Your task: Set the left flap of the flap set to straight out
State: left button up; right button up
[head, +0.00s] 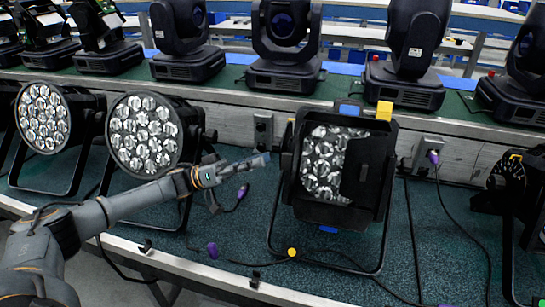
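The flap set (384,205) is a black square frame on the front of the middle par can, around its many-lens face (325,160). A dark panel (362,178) covers the right part of the lenses. The left side of the set (287,165) shows as a narrow dark edge; I cannot tell the left flap's exact angle. My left gripper (262,161) reaches in from the left, with its tips close to that edge. I cannot tell whether they touch it or how far apart the fingers are. My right gripper is not in view.
Two round par cans (145,135) (43,118) stand to the left, one behind my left arm. Another dark lamp (515,180) stands at the right edge. Moving heads (285,45) line the raised shelf behind. Cables with purple plugs (213,250) lie on the teal bench top (440,240).

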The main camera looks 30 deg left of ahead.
pick_arm(q)
jog(key=v, duration=0.7)
dwell(0.3)
